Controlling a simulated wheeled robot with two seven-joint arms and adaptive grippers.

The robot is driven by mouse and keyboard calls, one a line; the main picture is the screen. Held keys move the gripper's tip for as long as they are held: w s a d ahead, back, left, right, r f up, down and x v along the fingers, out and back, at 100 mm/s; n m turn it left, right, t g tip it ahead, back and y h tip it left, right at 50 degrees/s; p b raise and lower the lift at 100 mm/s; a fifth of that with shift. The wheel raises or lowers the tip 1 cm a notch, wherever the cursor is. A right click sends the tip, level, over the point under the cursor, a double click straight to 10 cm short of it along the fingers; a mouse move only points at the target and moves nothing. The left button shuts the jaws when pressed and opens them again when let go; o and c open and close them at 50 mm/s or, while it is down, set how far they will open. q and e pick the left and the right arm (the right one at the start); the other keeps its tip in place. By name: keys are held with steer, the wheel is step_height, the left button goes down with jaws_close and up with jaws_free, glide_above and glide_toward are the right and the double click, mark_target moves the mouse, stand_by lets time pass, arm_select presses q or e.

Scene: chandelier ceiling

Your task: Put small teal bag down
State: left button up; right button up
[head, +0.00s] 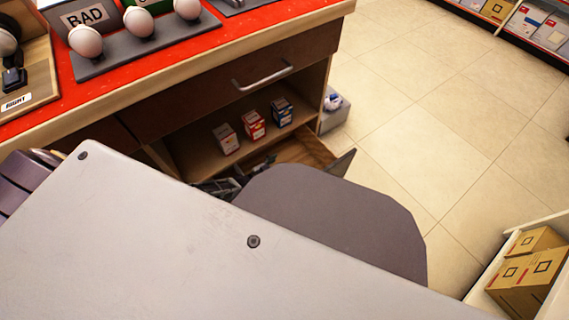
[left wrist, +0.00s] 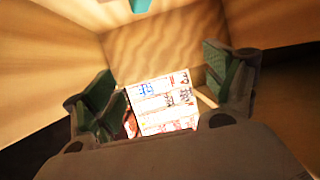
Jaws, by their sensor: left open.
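My left gripper (left wrist: 160,78) is open in the left wrist view, its two fingers spread wide with dark green pads. In the head view the same gripper (head: 228,185) shows in part at the lower open drawer, behind my own arm. A small teal patch (left wrist: 140,5) is cut off by the top edge of the left wrist view, beyond the fingers and apart from them. It may be the small teal bag, but too little shows to tell. No teal bag can be made out in the head view. My right gripper is not in view.
A white printed box (left wrist: 163,103) lies between or just beyond the fingers, inside wooden walls. An open drawer (head: 305,151) sits under a shelf with several small boxes (head: 253,125). The red counter (head: 225,38) is above. Tiled floor (head: 430,130) is clear to the right.

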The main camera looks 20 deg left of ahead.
arm_select(q)
steer(key=p+v, duration=0.3)
steer(key=v, duration=0.4)
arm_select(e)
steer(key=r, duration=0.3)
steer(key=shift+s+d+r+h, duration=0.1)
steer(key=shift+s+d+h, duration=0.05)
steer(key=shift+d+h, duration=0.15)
arm_select(q)
steer(key=shift+s, duration=0.1)
steer(key=shift+a, duration=0.1)
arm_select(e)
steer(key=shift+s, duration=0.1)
arm_select(q)
steer(key=shift+r, duration=0.1)
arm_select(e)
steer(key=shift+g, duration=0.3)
